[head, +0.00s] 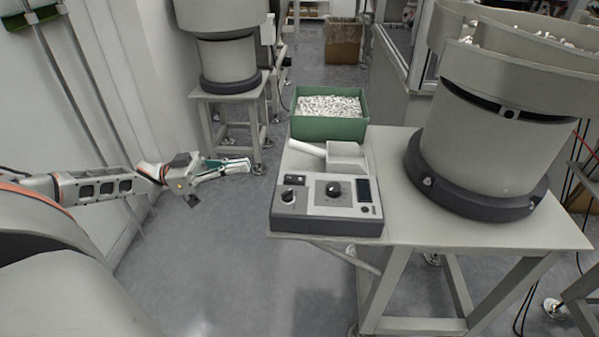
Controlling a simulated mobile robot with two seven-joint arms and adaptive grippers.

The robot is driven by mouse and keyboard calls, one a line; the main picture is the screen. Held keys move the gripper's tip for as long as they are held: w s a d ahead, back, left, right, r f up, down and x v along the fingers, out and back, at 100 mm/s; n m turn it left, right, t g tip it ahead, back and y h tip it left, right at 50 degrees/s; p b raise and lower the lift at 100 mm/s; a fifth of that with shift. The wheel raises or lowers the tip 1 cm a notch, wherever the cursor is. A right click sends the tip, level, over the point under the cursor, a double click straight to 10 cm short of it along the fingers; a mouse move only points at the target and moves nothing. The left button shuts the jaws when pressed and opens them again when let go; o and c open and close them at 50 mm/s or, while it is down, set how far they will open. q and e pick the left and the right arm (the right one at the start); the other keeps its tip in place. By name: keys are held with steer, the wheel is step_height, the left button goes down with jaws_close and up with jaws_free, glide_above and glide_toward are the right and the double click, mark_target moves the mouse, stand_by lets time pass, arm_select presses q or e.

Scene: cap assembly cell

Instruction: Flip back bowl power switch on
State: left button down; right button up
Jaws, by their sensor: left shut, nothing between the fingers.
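A grey control box (329,205) with black knobs and a small dark display sits at the near left corner of a table. A rocker-like dark switch (293,180) shows at the left of its panel, above a black knob (288,196); its position is too small to tell. A large bowl feeder (480,140) stands to the right on the same table. Another bowl feeder (226,58) stands further back on its own stand. My left gripper (248,165) is shut and empty, in the air left of the control box, apart from it. My right gripper is not in view.
The table top (400,220) is bare between box and feeder. A wall (110,75) runs along the left.

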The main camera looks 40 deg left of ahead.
arm_select(q)
steer(key=shift+r, duration=0.2)
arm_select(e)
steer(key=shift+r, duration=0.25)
arm_select(q)
step_height(320, 180, up, 2)
glide_above(278, 179)
steer(key=shift+d, duration=0.15)
step_height(278, 179, down, 4)
steer(key=shift+r+b, duration=0.25)
steer(key=shift+b, duration=0.35)
steer(key=shift+f, duration=0.2)
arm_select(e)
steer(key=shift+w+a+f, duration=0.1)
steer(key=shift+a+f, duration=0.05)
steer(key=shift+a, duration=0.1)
